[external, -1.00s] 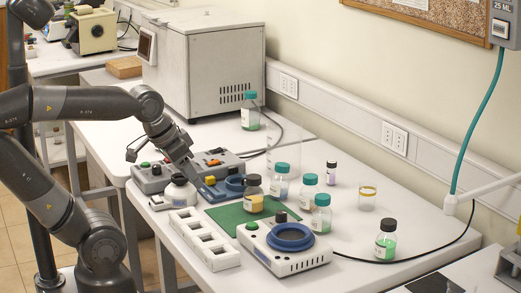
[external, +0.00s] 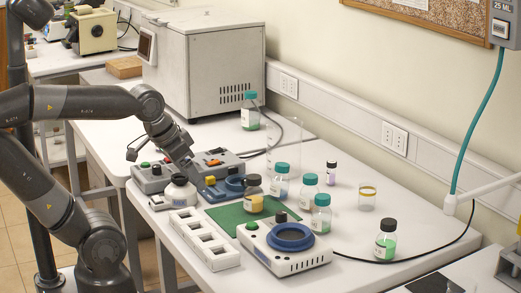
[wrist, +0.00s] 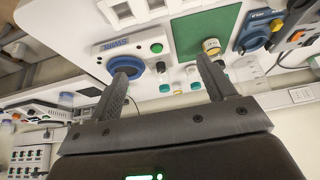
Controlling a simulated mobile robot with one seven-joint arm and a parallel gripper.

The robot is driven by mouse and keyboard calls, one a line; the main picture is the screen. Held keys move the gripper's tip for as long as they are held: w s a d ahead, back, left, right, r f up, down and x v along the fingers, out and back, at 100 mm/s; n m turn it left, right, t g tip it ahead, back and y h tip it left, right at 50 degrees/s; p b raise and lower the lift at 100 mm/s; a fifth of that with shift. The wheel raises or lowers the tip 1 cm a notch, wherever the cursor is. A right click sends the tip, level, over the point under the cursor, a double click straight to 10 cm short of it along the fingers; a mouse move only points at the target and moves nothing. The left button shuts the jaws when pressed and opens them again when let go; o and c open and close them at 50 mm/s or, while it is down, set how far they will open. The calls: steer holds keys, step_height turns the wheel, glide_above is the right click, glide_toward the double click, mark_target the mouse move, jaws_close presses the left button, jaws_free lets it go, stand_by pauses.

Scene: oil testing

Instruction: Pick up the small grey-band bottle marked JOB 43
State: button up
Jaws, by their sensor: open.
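No label can be read, so I cannot tell which bottle is marked JOB 43. A small dark-capped bottle with purple content (external: 331,173) stands at the back of the table. A black-capped bottle with yellow content (external: 252,196) stands on the green mat (external: 228,217); it also shows in the wrist view (wrist: 212,46). A black-capped bottle with green content (external: 386,241) stands at the front right. Several teal-capped bottles (external: 310,194) stand between them.
A white device with a blue ring (external: 291,238) stands at the front, beside a white rack with square openings (external: 206,240). A clear glass with a yellow rim (external: 367,199) stands right. A black cable (external: 430,250) crosses the right side.

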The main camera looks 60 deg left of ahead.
steer(key=w+a+g, duration=0.2)
steer(key=w+a, duration=0.1)
steer(key=w, duration=0.3)
steer(key=w+a+g, duration=0.1)
steer(key=w+a, duration=0.2)
steer(key=w, duration=0.4)
steer(key=m+g, duration=0.2)
glide_above(254, 191)
steer(key=a, duration=0.1)
step_height(254, 191, down, 5)
steer(key=shift+a, duration=0.15)
steer(key=shift+w+a+f+g, duration=0.15)
steer(key=shift+w+f+g, duration=0.05)
steer(key=shift+f+g, duration=0.1)
steer(key=f, duration=1)
steer(key=shift+w+f, duration=0.2)
steer(key=shift+f, duration=0.05)
steer(key=shift+c, duration=0.4)
steer(key=c, duration=1.1)
steer(key=shift+r, duration=0.15)
